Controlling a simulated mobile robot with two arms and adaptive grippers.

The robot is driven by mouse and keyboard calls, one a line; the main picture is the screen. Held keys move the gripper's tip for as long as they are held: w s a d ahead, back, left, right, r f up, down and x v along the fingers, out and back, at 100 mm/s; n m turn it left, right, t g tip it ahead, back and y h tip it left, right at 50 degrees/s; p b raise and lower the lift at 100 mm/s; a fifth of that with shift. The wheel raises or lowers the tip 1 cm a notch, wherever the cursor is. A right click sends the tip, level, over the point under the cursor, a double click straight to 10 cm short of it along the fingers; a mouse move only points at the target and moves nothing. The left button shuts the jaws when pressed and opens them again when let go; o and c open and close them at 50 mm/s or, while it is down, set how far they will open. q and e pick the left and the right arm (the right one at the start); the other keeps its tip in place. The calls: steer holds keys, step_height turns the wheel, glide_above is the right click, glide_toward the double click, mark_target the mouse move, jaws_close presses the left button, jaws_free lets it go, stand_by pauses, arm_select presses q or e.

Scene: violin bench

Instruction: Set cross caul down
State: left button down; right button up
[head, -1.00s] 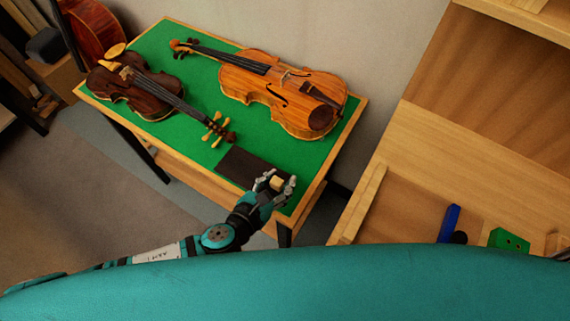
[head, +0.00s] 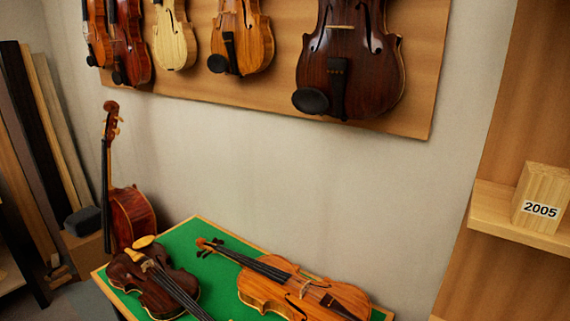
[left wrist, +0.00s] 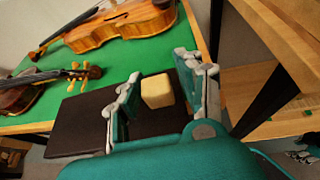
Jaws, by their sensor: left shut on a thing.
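The cross caul, a small pale wooden block (left wrist: 157,91), shows in the left wrist view between the fingers of my left gripper (left wrist: 160,92). The gripper is shut on it. A dark rectangular mat (left wrist: 80,125) lies on the green bench top (left wrist: 112,58) behind and below the block. I cannot tell whether the block touches the mat. The head view shows neither the caul nor either gripper.
An orange-brown violin (head: 280,282) and a darker violin (head: 155,285) lie on the green bench. A cello-like instrument (head: 130,215) leans at the back left. More instruments hang on a wall board (head: 190,90). A shelf (head: 530,228) holds a block marked 2005 (head: 540,198).

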arm_select(q)
steer(key=w+a+r+n+y, duration=0.1)
steer(key=w+a+r, duration=0.1)
steer(key=w+a+r+n+t+y, duration=0.1)
steer(key=w+a+r, duration=0.1)
steer(key=w, duration=0.1)
steer(key=w+a+r+n+y, duration=0.1)
steer(key=w+a+r, duration=0.1)
steer(key=w+a, duration=0.1)
steer(key=shift+w+r+t, duration=0.2)
steer(key=shift+r+t, duration=0.2)
steer(key=w+a+r+n+y, duration=0.3)
steer(key=w+a+r+y, duration=0.1)
steer(key=a+r, duration=0.4)
steer(key=shift+r, duration=0.3)
